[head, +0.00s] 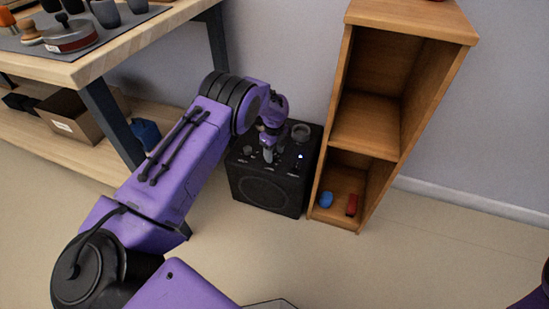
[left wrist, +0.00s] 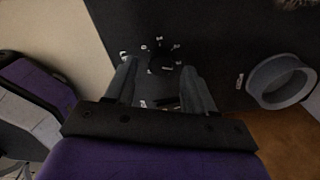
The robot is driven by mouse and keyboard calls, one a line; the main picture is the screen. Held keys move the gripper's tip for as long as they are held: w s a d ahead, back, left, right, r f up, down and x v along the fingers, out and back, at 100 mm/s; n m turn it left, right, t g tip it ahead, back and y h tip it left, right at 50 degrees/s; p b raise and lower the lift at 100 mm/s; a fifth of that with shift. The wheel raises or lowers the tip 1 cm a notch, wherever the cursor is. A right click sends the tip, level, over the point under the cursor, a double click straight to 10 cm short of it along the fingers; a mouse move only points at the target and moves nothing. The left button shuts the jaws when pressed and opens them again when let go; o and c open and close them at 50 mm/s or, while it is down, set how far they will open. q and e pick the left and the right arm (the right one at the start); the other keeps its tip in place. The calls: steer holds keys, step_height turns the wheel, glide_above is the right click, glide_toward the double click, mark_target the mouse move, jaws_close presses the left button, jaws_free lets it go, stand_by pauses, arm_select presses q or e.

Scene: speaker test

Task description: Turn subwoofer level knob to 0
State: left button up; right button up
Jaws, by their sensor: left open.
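The subwoofer (head: 268,193) is a black box on the floor, with a round speaker on its front and controls on its top panel. My left gripper (head: 268,155) points down over that panel. In the left wrist view the dark round knob (left wrist: 160,64), ringed by small white marks, shows between the two open fingers of my left gripper (left wrist: 158,68). The fingers stand on either side of the knob; I cannot tell whether they touch it. The knob's pointer and the mark labels are too dark and small to read. My right gripper is not in view.
A grey round ring (left wrist: 281,82) rises from the panel beside the knob. A wooden shelf (head: 366,125) stands close right of the subwoofer, with a blue item (head: 326,199) and a red item (head: 351,205) at its bottom. A workbench (head: 75,75) is at the left.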

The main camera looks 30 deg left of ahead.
arm_select(q)
steer(key=shift+f, duration=0.65)
jaws_close()
